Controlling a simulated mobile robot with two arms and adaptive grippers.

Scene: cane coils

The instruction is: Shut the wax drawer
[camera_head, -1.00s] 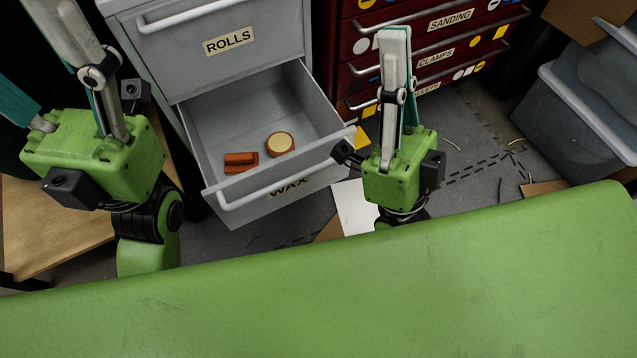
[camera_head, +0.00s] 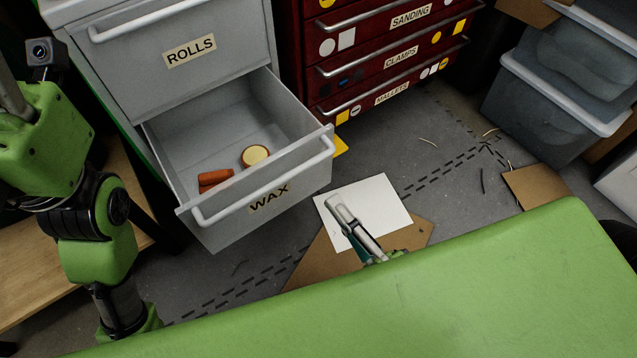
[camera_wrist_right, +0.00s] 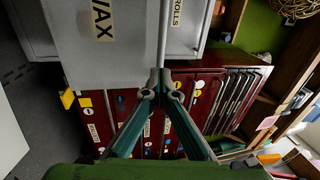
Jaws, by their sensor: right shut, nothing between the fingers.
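The grey wax drawer (camera_head: 268,202) stands pulled out below the closed ROLLS drawer in the head view. Its front has a WAX label and a pale bar handle (camera_head: 265,188). An orange-brown block (camera_head: 215,178) and a round tin (camera_head: 255,155) lie inside. My right gripper (camera_head: 337,202) is shut and empty, to the right of the drawer front and apart from it in the head view. In the right wrist view its tips (camera_wrist_right: 160,82) overlap the handle's end (camera_wrist_right: 164,45); contact cannot be told. My left gripper (camera_head: 12,95) is mostly cut off at the left edge.
A red tool cabinet (camera_head: 390,50) stands right of the grey cabinet. White paper (camera_head: 375,195) and cardboard (camera_head: 410,235) lie on the floor near my right gripper. Grey bins (camera_head: 545,110) stand at the right. A wooden surface (camera_head: 40,260) is at the left.

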